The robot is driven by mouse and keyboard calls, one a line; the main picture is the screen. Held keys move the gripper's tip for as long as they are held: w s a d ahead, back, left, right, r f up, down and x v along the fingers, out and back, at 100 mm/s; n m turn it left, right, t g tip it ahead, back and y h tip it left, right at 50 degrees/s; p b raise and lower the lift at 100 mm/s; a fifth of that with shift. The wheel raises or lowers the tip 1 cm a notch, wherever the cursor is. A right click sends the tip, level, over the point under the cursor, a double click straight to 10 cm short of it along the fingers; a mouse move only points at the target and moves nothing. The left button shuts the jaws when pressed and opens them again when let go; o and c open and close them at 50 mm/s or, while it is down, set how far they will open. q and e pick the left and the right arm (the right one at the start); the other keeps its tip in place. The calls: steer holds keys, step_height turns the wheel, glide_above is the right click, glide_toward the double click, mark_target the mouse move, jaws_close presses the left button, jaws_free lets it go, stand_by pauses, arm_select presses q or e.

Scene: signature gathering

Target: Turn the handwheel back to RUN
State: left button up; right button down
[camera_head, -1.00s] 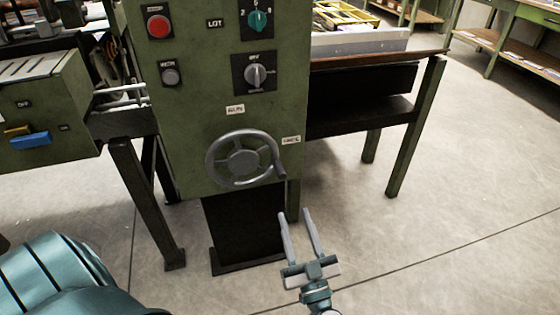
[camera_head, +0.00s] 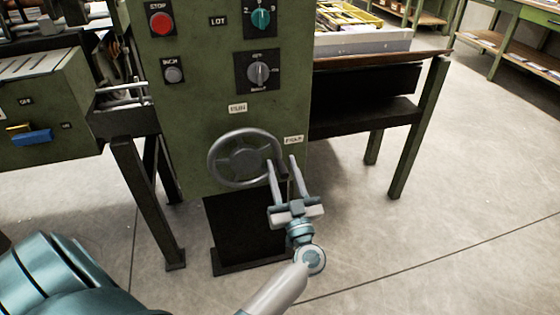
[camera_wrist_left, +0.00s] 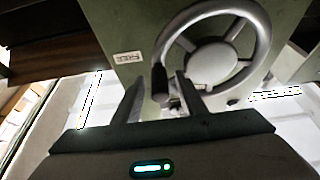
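The grey handwheel (camera_head: 214,163) is on the front of the green machine cabinet. Its dark crank handle (camera_head: 283,170) is at the wheel's lower right, below the right-hand label (camera_head: 293,139). The RUN label (camera_head: 237,108) is above the wheel. My left gripper (camera_head: 282,161) is open at the wheel's lower right, with its fingers at the handle. In the left wrist view, the handle (camera_wrist_left: 160,82) appears between the two fingertips (camera_wrist_left: 159,77); I cannot tell if they touch it. The wheel rim (camera_wrist_left: 262,45) shows behind. My right gripper is not in view.
A red STOP button (camera_head: 161,22), a teal selector (camera_head: 261,18) and a grey selector (camera_head: 258,74) are above the wheel. A bench with a dark leg (camera_head: 420,130) stands to the right. The floor (camera_head: 440,240) in front is clear.

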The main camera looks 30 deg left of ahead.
mark_target(282, 163)
arm_select(q)
steer(key=shift+x, duration=1.4)
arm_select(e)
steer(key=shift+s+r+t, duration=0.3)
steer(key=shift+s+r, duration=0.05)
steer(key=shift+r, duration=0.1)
arm_select(q)
jaws_close()
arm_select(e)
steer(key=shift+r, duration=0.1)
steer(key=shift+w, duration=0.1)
arm_select(q)
steer(key=shift+w+r, duration=0.1)
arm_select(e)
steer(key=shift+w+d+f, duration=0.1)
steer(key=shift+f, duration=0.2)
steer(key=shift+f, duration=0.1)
